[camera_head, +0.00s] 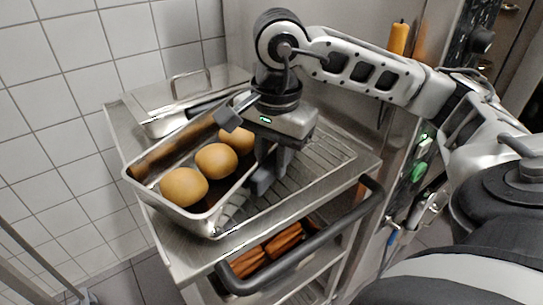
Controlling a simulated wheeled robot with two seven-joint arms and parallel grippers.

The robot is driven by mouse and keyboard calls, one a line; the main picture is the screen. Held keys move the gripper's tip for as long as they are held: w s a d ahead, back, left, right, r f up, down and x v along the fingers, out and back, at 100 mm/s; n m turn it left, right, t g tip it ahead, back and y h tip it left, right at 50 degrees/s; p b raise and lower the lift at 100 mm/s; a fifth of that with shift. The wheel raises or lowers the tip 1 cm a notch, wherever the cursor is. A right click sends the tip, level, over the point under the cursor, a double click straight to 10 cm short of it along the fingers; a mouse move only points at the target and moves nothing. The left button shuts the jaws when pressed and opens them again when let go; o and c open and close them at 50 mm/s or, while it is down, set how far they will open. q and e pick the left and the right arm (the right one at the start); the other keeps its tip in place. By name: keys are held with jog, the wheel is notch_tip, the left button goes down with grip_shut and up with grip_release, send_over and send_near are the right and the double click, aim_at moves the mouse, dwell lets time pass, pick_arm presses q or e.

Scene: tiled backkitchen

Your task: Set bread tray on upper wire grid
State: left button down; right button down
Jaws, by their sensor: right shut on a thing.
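The bread tray (213,226) is a steel pan with three round brown rolls (216,161) in a row. It appears tilted, partly over the wire grid (322,153) on the trolley's top level. My right gripper (257,172) points down and is shut on the tray's right side wall. The gripper hides part of the tray's far end and the grid under it. I cannot tell whether the tray's underside touches the grid. My left gripper is not in view.
A lidded steel pan (172,121) stands behind the tray on the trolley top. A dark handle bar (303,250) runs along the trolley's front. Sausage-like brown items (283,241) lie on a lower level. A tiled wall is at left, a steel appliance with knobs at right.

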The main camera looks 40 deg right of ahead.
jog(key=c, duration=1.2)
grip_release()
jog(key=r, duration=0.4)
jog(key=r+p, duration=0.1)
jog(key=r, duration=0.2)
jog(key=shift+s+r+p, duration=0.2)
jog(key=shift+r+p, duration=0.1)
jog(key=shift+r, duration=0.05)
